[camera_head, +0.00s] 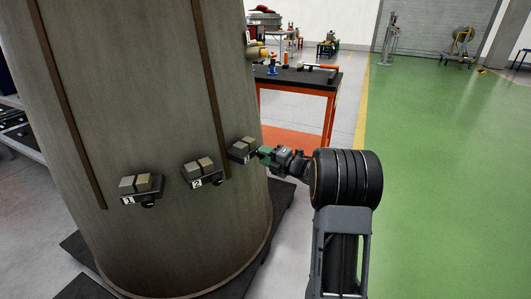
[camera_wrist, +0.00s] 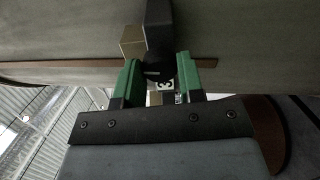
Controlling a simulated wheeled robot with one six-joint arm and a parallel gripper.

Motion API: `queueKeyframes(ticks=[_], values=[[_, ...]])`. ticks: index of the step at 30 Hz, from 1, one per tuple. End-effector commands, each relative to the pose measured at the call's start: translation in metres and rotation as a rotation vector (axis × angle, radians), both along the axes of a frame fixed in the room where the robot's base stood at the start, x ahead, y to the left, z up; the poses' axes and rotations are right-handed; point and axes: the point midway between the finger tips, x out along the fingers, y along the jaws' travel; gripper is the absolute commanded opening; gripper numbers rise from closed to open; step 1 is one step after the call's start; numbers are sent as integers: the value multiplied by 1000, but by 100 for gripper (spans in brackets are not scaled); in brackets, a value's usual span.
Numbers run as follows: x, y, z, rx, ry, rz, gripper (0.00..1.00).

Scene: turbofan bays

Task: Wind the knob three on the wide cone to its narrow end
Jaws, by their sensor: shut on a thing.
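The wide cone (camera_head: 150,100) is a large grey-brown upright body on the left in the head view. Several dark units with blocky tops sit in a row around its lower side. The middle unit (camera_head: 203,171) bears a 2; the left unit's label (camera_head: 128,200) is too small to read surely. My gripper (camera_head: 266,153) is at the right unit (camera_head: 242,147). In the wrist view its green fingers (camera_wrist: 158,78) are shut on a dark round knob (camera_wrist: 155,70), with a label that looks like a 3 beside it. The fingers partly hide the knob.
Brown strips (camera_head: 212,90) run down the cone. It stands on a dark base (camera_head: 284,208). Behind it is an orange-framed workbench (camera_head: 330,95) with tools on top. The green floor (camera_head: 440,180) to the right is clear.

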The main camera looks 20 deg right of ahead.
Motion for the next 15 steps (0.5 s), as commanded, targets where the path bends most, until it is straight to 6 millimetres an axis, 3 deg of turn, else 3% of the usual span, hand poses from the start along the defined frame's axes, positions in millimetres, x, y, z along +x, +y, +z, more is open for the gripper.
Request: queueKeyframes(ticks=[15], values=[[0, 0, 4, 419, 258, -1, 12]])
